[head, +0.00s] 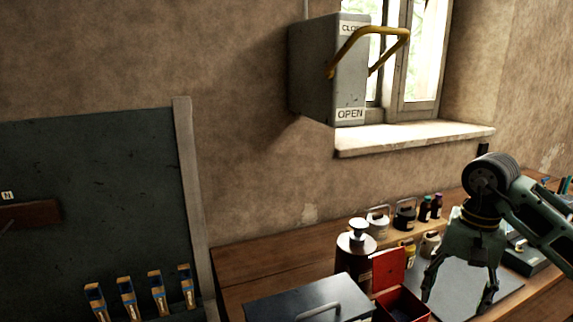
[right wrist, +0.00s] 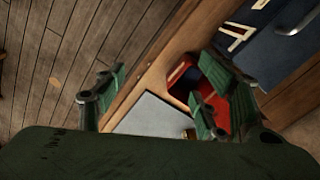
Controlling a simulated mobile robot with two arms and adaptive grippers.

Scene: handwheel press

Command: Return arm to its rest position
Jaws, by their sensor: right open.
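My right gripper (head: 459,292) hangs fingers down over the workbench at the right of the head view, above a grey plate (head: 466,292). Its fingers are spread apart and nothing is between them. In the right wrist view the open fingers (right wrist: 155,105) frame the bench edge and part of the grey plate (right wrist: 150,115). My right arm comes in from the right edge of the head view. My left gripper is not in either view.
A red open box (head: 388,268) stands left of the gripper, beside a dark metal box (head: 310,300) and a brown canister (head: 355,262). Small bottles (head: 424,208) line the back. A grey switch box (head: 330,70) with a yellow handle (head: 368,33) hangs on the wall.

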